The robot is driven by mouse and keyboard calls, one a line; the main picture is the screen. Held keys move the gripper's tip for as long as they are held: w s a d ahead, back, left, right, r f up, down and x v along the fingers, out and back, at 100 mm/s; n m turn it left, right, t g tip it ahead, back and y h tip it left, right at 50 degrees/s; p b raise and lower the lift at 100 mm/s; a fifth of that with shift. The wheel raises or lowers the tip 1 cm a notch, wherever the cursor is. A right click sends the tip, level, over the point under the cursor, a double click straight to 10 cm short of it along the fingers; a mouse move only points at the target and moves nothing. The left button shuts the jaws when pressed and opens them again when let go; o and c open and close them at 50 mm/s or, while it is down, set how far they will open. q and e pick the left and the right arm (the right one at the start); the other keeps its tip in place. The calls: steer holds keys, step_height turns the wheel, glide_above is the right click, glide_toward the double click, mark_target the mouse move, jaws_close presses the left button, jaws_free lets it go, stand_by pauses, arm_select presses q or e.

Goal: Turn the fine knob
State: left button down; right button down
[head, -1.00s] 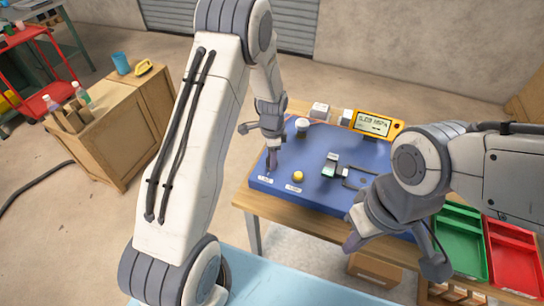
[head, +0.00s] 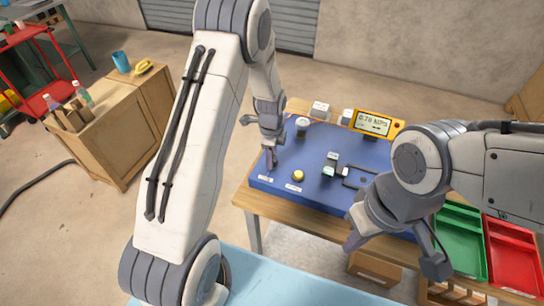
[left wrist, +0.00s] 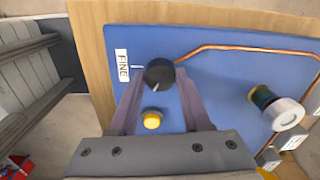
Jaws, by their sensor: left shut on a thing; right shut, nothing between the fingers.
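The fine knob (left wrist: 158,74) is dark and round with a pale pointer line, on the blue panel (left wrist: 218,100) beside the FINE label (left wrist: 122,65). My left gripper (left wrist: 160,84) is shut on this knob, its fingers on either side. In the head view my left gripper (head: 270,163) points down at the panel's left edge and hides the knob. The yellow display (head: 376,123) at the panel's back reads about 0.78 MPa. My right gripper (head: 353,241) is shut and empty, at the panel's front right edge.
A yellow button (head: 298,175) sits close to the left gripper. A black part with pale ends (head: 331,166) and a white-topped knob (head: 302,124) stand on the panel. Green (head: 460,240) and red (head: 512,256) trays lie to the right.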

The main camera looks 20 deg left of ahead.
arm_select(q)
steer(key=shift+a+r, duration=0.1)
steer(key=shift+c, duration=1.8)
jaws_free()
step_height(320, 180, up, 10)
steer(key=b, duration=0.1)
steer(key=shift+s+r+b, duration=0.2)
steer(key=shift+b, duration=0.15)
